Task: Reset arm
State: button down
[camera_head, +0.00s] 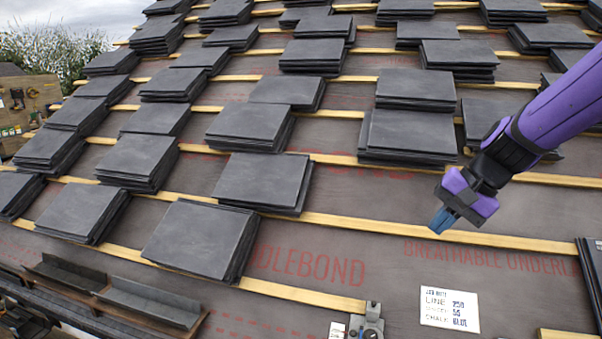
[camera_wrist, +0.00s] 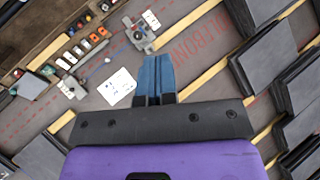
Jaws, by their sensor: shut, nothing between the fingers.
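My gripper (camera_head: 441,221) is at the right in the head view, at the end of my purple arm, above the roof underlay. Its blue fingers are shut together with nothing between them, and they also show in the wrist view (camera_wrist: 155,76). The gripper touches no slate. The roof (camera_head: 380,205) below carries wooden battens and grey underlay with red lettering.
Stacks of dark slates (camera_head: 205,238) rest along the battens (camera_head: 420,231), mostly at left and centre. A white note card (camera_head: 449,309) and a metal tool (camera_head: 367,322) lie at the lower right. Small items line a tray (camera_wrist: 85,48) in the wrist view.

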jog(key=s+d+r+n+t+h, duration=0.1)
jog(key=s+r+n+h, duration=0.1)
jog(key=s, duration=0.4)
jog(key=s+d+r+n+t+h, duration=0.1)
jog(key=s+d+r+n, duration=0.1)
jog(key=s, duration=0.5)
jog(key=s+d+r+n+t+h, duration=0.1)
jog(key=s+r+n+h, duration=0.1)
jog(key=s+r, duration=0.2)
jog(key=s, duration=0.2)
jog(key=shift+s+d+r+h, duration=0.25)
jog(key=shift+s+h, duration=0.05)
